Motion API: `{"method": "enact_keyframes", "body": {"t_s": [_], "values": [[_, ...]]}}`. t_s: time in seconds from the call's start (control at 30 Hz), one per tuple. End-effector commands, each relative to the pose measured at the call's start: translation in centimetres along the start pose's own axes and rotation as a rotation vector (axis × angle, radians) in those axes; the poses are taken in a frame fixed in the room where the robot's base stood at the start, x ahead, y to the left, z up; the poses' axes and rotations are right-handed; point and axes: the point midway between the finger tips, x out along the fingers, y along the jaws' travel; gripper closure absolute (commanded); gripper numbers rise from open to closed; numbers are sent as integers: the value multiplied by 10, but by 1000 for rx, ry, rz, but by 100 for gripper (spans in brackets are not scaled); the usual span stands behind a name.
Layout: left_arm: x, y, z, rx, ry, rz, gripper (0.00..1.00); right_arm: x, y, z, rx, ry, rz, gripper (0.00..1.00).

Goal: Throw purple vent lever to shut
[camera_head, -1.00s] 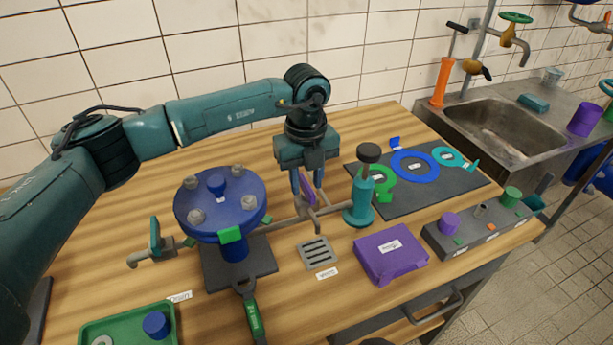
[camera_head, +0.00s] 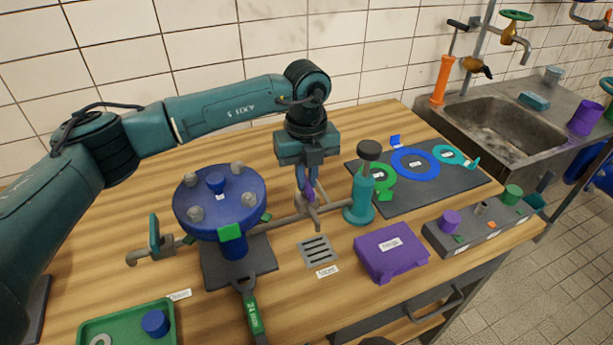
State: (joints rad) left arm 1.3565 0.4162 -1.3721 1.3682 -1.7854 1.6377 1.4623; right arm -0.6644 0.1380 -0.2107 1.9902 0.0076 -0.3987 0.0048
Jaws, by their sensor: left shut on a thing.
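The purple vent lever (camera_head: 309,193) stands on a grey pipe fitting (camera_head: 318,212), between the round blue flange and the teal cylinder. My left gripper (camera_head: 307,188) comes down from above, with its fingers around the lever, shut on it. The fingers hide part of the lever, so its exact angle is hard to tell; it looks near upright. My right gripper is not in view.
The blue bolted flange (camera_head: 222,202) stands left of the lever, and the teal cylinder with a black knob (camera_head: 360,205) close to its right. A dark mat (camera_head: 432,187) holds rings.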

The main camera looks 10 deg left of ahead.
Motion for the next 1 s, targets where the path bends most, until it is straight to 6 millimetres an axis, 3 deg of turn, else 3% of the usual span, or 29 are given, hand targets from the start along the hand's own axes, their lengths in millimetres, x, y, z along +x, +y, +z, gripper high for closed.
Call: {"method": "enact_keyframes", "body": {"t_s": [1.0], "values": [[2, 0, 0, 889, -2, -1, 100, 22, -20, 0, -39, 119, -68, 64]]}}
